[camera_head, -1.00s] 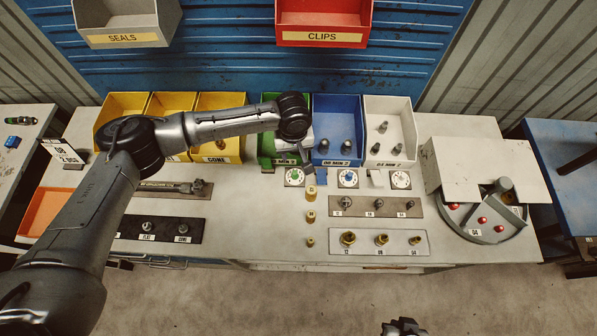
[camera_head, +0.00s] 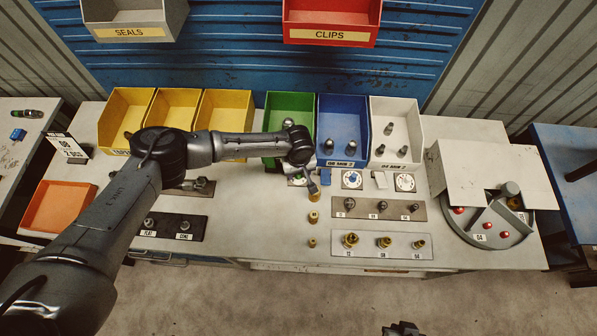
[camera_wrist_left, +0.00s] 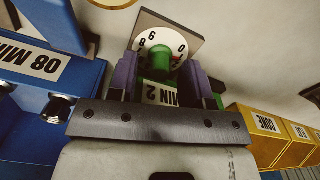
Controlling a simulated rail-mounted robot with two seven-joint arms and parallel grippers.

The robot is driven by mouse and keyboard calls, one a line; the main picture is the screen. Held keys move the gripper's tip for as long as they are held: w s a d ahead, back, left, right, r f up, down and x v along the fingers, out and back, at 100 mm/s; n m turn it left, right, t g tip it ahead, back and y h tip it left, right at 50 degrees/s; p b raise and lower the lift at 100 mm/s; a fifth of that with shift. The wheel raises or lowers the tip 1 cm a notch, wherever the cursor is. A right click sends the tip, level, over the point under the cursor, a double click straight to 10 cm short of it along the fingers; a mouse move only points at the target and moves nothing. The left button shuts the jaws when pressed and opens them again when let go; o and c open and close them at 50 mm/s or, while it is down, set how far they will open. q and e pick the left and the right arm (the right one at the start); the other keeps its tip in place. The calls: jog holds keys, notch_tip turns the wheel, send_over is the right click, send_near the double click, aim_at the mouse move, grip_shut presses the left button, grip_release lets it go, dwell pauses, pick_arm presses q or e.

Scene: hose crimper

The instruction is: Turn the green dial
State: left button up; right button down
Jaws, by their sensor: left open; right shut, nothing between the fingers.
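The green dial (camera_wrist_left: 157,62) shows in the left wrist view as a green knob on a white numbered face (camera_wrist_left: 148,40), mounted on a grey plate. My left gripper (camera_wrist_left: 160,78) is open, with one finger on each side of the knob. I cannot tell whether the fingers touch it. In the head view the gripper (camera_head: 311,186) is low in front of the green bin (camera_head: 290,104), and my arm hides most of the dial's face. My right gripper (camera_head: 404,328) shows only partly at the bottom edge, shut and empty, away from the table.
Right of the green dial are a blue dial (camera_head: 352,179) and a white one (camera_head: 405,182). The blue bin (camera_head: 343,111) stands close behind. Small brass parts (camera_head: 313,217) stand in front of the gripper. A round tray (camera_head: 490,238) is at the right.

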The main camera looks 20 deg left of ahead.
pick_arm(q)
jog(key=shift+f, duration=0.5)
